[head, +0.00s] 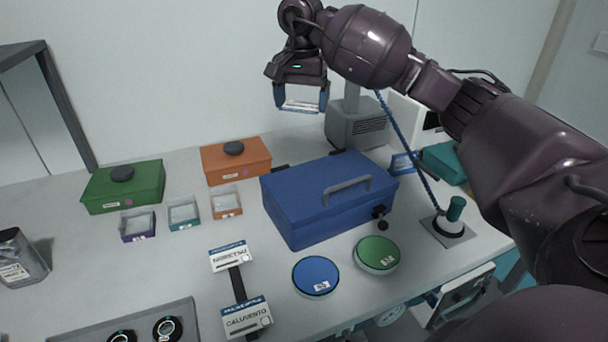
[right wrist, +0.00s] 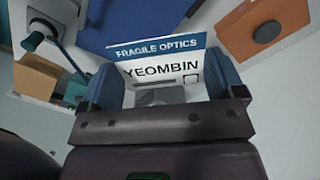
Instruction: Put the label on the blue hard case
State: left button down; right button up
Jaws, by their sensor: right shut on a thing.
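The blue hard case (head: 290,211) stands closed on the table, its grey handle on the lid. Part of its blue surface (right wrist: 130,22) shows at the top of the right wrist view. My right gripper (head: 301,105) is raised above and behind the case, apart from it. Its blue fingers are shut on a white label with a blue band, which reads "FRAGILE OPTICS" and "YEOMBIN" in the right wrist view (right wrist: 163,68). In the head view the label (head: 301,104) shows as a thin pale strip between the fingertips. My left gripper is out of view.
An orange case (head: 246,168) and a green case (head: 120,192) stand left of the blue one. Two more labels (head: 230,257) (head: 246,318) sit on a black stand in front. Blue and green round discs (head: 316,274) (head: 377,253) lie near the front. A grey device (head: 356,128) stands behind.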

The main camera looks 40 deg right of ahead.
aim_at(302, 179)
notch_tip(302, 179, down, 19)
jog(key=shift+r, duration=0.15)
dwell(0.5)
